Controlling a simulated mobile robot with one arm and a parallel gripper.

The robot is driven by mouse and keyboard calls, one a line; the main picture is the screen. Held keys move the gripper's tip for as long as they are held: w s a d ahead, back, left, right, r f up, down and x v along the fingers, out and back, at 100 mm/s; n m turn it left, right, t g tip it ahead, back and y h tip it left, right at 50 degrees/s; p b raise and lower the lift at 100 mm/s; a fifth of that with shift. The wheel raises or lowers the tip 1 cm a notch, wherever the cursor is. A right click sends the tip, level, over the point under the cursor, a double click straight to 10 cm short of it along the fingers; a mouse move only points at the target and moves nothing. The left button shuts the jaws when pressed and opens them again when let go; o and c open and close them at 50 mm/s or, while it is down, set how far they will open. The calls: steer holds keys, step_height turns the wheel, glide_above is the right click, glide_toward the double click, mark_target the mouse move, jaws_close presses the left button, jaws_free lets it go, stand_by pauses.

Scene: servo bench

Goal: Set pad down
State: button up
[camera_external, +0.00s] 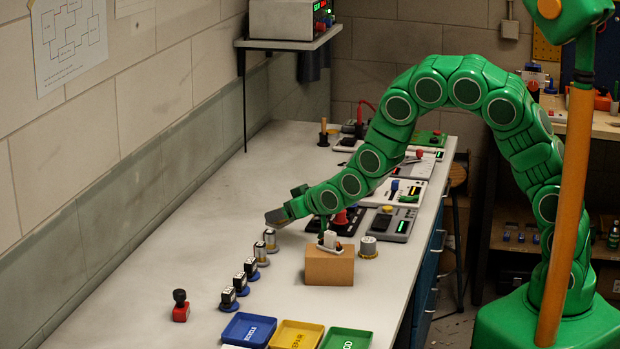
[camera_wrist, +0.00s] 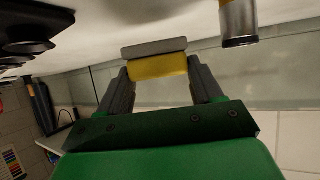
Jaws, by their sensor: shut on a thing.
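In the wrist view my gripper (camera_wrist: 158,75) is shut on a small pad (camera_wrist: 158,68), a yellow block with a grey layer on its outer side. The pad sits between both fingers and is held clear of the pale bench surface (camera_wrist: 150,20). In the external view my gripper (camera_external: 278,215) is low over the bench top (camera_external: 200,240), behind the row of small cylinders. The pad is too small there to make out its colours. I cannot tell the exact gap between the pad and the bench.
A brown block (camera_external: 330,268) stands to the right. Blue (camera_external: 248,331), yellow (camera_external: 297,335) and green trays (camera_external: 346,339) lie at the front. The bench's left side is mostly clear.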

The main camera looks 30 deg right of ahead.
mark_target(287, 223)
steer(key=shift+f, duration=1.8)
steer(key=o, duration=0.7)
steer(key=shift+f, duration=0.1)
steer(key=shift+o, duration=0.2)
steer(key=shift+v, duration=6.05)
